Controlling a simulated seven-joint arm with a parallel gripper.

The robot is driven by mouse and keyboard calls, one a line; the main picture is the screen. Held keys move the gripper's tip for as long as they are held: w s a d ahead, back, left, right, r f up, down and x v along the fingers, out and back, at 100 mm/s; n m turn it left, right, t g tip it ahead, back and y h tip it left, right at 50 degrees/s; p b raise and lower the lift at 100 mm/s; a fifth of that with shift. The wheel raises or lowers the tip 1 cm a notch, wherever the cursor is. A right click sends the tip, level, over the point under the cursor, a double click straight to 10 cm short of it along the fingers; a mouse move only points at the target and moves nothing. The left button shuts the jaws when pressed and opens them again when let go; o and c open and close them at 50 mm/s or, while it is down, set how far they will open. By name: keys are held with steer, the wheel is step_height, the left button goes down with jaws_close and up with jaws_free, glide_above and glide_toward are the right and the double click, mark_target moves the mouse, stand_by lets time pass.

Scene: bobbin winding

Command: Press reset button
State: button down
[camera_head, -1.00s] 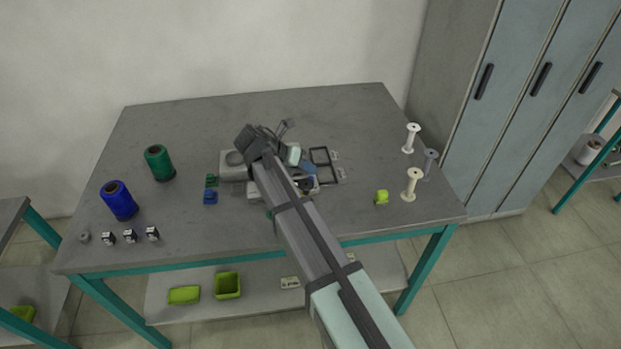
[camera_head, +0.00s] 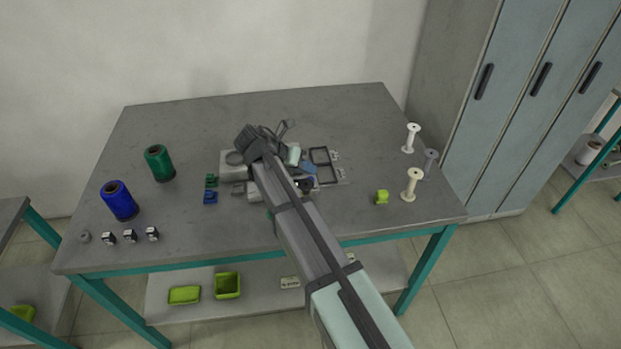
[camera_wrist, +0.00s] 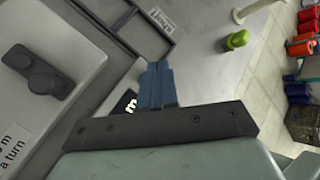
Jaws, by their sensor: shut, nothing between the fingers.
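The grey winding machine (camera_head: 233,168) sits near the middle of the table, partly hidden behind my arm in the head view. In the wrist view, its light housing (camera_wrist: 85,60) fills the left side, with a dark two-lobed part (camera_wrist: 38,72) on it and printed labels, one partly reading "a turn". I cannot tell which part is the reset button. My gripper's blue fingers (camera_wrist: 156,84) are shut together and empty, over the area beside the housing. A dark label with a white letter is partly hidden just left of the fingers.
A green spool (camera_head: 159,163) and a blue spool (camera_head: 119,200) stand at the left. White bobbins (camera_head: 411,138) and a lime-green piece (camera_head: 381,197) are at the right. A dark frame tray (camera_head: 322,158) lies beside the machine. The table's back is clear.

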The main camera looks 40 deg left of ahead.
steer(key=shift+f, duration=0.25)
steer(key=shift+f, duration=0.2)
steer(key=shift+f, duration=0.45)
stand_by(0.8)
steer(key=shift+r, duration=0.15)
stand_by(0.3)
steer(key=shift+r, duration=0.75)
steer(key=shift+r, duration=2.5)
